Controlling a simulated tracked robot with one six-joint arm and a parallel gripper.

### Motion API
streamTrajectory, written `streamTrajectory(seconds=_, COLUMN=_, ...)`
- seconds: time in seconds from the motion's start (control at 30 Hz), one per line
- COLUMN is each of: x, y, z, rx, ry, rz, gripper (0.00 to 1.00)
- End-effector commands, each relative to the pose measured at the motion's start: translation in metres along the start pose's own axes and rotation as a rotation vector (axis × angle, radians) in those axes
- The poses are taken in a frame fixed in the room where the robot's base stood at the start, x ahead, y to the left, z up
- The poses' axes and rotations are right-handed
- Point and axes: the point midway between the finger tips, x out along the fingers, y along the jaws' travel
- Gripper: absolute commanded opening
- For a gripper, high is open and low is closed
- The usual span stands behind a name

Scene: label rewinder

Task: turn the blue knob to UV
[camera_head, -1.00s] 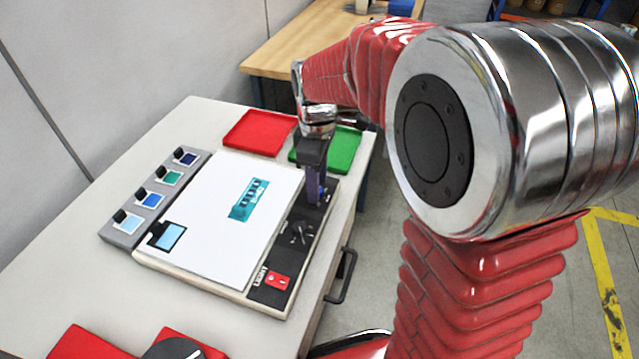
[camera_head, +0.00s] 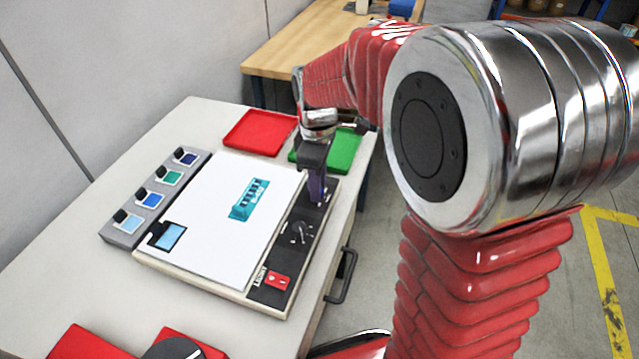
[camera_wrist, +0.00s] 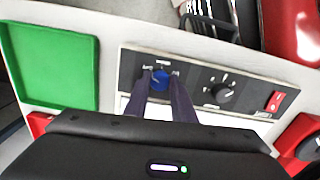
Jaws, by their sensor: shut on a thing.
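The blue knob (camera_wrist: 159,80) sits on the dark control strip (camera_wrist: 193,77) of the machine in the wrist view, left of a black knob (camera_wrist: 222,92). My gripper (camera_wrist: 160,79) has one finger on each side of the blue knob and is shut on it. In the head view my gripper (camera_head: 318,190) points down at the far end of the strip and hides most or all of the blue knob. The small labels around the blue knob are too blurred to read, so I cannot tell its setting.
A red switch (camera_head: 278,280) is at the strip's near end. The white panel (camera_head: 225,210) bears a teal piece (camera_head: 249,199). A red tray (camera_head: 259,132) and a green tray (camera_head: 345,150) lie behind. Several colour swatches line the left side.

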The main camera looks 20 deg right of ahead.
Motion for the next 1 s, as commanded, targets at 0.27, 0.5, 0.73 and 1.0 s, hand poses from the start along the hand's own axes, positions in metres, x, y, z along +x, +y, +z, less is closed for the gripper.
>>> streamTrajectory(seconds=0.27, x=0.0001, y=-0.0007, z=0.0009, rx=0.015, ry=-0.002, rz=-0.002, gripper=0.01)
streamTrajectory(seconds=0.5, x=0.0001, y=-0.0014, z=-0.0001, rx=0.091, ry=-0.001, rz=-0.003, gripper=0.01)
streamTrajectory(seconds=0.73, x=0.0001, y=-0.0019, z=-0.0007, rx=0.243, ry=0.0, rz=-0.004, gripper=0.01)
streamTrajectory(seconds=1.0, x=0.0001, y=-0.0023, z=-0.0013, rx=0.488, ry=0.001, rz=-0.004, gripper=0.01)
